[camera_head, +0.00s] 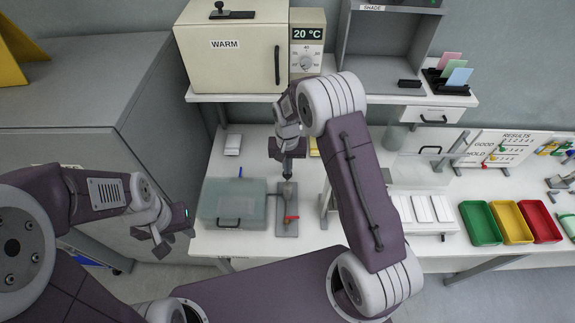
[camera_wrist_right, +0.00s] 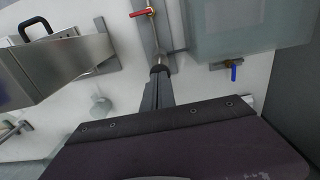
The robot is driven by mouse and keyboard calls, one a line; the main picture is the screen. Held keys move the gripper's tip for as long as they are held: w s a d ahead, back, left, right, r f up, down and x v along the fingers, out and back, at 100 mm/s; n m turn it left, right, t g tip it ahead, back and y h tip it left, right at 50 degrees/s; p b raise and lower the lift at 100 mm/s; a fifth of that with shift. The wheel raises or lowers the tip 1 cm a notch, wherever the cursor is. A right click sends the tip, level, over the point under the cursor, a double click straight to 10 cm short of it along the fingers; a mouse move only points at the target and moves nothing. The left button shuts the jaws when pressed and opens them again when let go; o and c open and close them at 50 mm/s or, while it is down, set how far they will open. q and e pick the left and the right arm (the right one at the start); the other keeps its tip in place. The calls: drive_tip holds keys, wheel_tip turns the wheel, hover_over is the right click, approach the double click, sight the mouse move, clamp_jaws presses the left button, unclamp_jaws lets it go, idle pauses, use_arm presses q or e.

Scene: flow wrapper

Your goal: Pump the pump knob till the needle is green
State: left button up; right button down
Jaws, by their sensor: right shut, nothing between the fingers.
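The pump stands on a grey base plate (camera_head: 287,228) with a red lever (camera_head: 291,217), beside a translucent chamber box (camera_head: 228,200). My right gripper (camera_head: 287,165) is shut with nothing between its fingers, pointing down over the plate's far part. In the right wrist view, the dark pump knob (camera_wrist_right: 158,69) appears at the fingertips (camera_wrist_right: 157,88); I cannot tell whether they touch. The red lever also shows there (camera_wrist_right: 142,13). My left gripper (camera_head: 155,238) hangs left of the bench, away from the pump; its opening is unclear. I cannot make out the gauge needle.
A WARM oven (camera_head: 225,65) stands on the shelf above. Green (camera_head: 480,222), yellow (camera_head: 511,221) and red (camera_head: 540,220) trays sit at the right. My right arm covers the bench's middle.

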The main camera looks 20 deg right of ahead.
sight(288, 177)
drive_tip(key=shift+f, duration=0.15)
wheel_tip(288, 177, down, 5)
drive_tip(key=b, duration=0.3)
drive_tip(key=shift+f+b, duration=0.1)
drive_tip(key=shift+b, duration=0.3)
drive_tip(key=shift+s, duration=0.25)
drive_tip(key=r+p, duration=0.1)
drive_tip(key=r, duration=0.1)
drive_tip(key=r+p, duration=0.1)
drive_tip(key=p, duration=0.1)
drive_tip(key=r+p, duration=0.1)
drive_tip(key=r, duration=0.1)
drive_tip(key=shift+w+r, duration=0.3)
drive_tip(key=shift+w, duration=0.05)
drive_tip(key=shift+r+b, duration=0.55)
drive_tip(key=shift+b, duration=0.2)
wheel_tip(288, 177, up, 8)
drive_tip(key=b, duration=0.1)
